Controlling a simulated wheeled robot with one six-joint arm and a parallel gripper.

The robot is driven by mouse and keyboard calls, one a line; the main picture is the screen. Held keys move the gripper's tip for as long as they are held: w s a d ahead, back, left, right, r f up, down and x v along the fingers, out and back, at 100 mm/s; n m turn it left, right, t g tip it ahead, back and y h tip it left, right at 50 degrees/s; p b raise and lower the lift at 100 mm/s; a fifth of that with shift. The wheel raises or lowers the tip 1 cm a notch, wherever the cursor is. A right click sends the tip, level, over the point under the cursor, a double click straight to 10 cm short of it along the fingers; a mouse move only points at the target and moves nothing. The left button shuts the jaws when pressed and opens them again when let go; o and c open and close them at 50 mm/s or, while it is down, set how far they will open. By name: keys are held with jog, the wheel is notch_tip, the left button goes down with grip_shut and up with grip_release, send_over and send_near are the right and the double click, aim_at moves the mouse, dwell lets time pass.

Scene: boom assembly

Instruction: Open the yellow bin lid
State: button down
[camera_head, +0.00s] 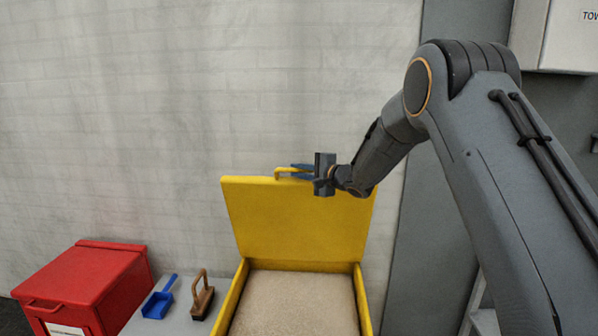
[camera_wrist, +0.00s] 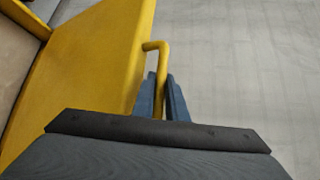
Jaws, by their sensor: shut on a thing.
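The yellow bin lid (camera_head: 298,222) stands raised, close to upright, at the back of the yellow bin (camera_head: 237,297). The bin is open at the top and holds a pale, grainy fill (camera_head: 293,300). The yellow handle (camera_head: 285,171) sits on the lid's top edge. My gripper (camera_head: 298,170) is at that handle. In the wrist view the lid (camera_wrist: 85,75) lies to the left, and the blue fingers of my gripper (camera_wrist: 160,95) are on both sides of the handle bar (camera_wrist: 161,70), shut on it. The lower part of the handle is hidden behind my gripper body.
A red lidded box (camera_head: 85,280) stands at the lower left. A blue scoop (camera_head: 159,298) and a wooden-handled brush (camera_head: 202,298) lie on a grey surface between it and the bin. A pale brick wall (camera_head: 200,90) rises behind. A white box (camera_head: 560,35) hangs at the upper right.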

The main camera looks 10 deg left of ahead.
jog(key=shift+f, duration=0.1)
jog(key=c, duration=1.8)
grip_release()
jog(key=shift+o, duration=0.2)
jog(key=b+v, duration=0.1)
jog(key=v, duration=0.7)
jog(key=shift+w, duration=0.1)
